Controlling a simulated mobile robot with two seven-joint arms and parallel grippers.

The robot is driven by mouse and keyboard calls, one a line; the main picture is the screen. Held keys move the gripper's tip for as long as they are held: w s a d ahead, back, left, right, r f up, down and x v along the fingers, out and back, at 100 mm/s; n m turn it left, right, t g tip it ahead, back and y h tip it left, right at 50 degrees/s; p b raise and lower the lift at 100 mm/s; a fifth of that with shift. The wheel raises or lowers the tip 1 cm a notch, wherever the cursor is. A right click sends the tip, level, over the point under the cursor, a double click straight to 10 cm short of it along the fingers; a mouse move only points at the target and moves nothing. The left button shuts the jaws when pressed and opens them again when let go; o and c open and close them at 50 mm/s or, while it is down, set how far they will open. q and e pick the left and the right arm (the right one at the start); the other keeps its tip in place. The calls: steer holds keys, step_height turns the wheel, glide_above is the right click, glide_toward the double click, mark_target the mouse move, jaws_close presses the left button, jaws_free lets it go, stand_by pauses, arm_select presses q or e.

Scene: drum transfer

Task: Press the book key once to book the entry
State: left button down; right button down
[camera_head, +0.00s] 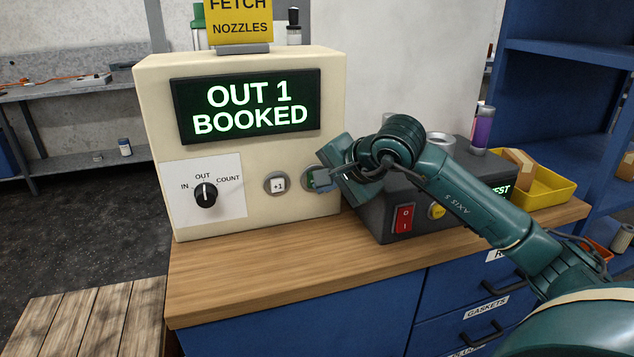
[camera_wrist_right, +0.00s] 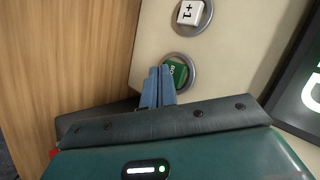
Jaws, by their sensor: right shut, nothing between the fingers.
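The cream booking terminal (camera_head: 250,190) stands on the wooden counter. Its screen (camera_head: 248,105) reads "OUT 1 BOOKED" in green. The dial (camera_head: 206,195) points up at OUT. The +1 key (camera_head: 277,184) is to the right of the dial and also shows in the right wrist view (camera_wrist_right: 190,13). The green book key (camera_wrist_right: 178,75) sits in a round grey ring, partly covered by my right gripper; its edge shows in the head view (camera_head: 312,180). My right gripper (camera_wrist_right: 158,76) is shut and empty, its blue fingertips at the book key. I cannot tell whether they touch it. My left gripper is out of view.
A dark box (camera_head: 385,213) with a red switch (camera_head: 404,219) and a yellow button (camera_head: 437,211) stands right of the terminal, under my right arm. A yellow tray (camera_head: 545,190) is farther right. The counter front (camera_head: 290,265) is clear.

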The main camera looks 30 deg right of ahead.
steer(key=shift+s, duration=0.1)
steer(key=s+b, duration=0.1)
steer(key=s, duration=0.1)
steer(key=s+a+b, duration=0.1)
steer(key=s+b, duration=0.1)
steer(key=s, duration=0.1)
steer(key=shift+s+a, duration=0.2)
steer(key=shift+s, duration=0.15)
stand_by(0.6)
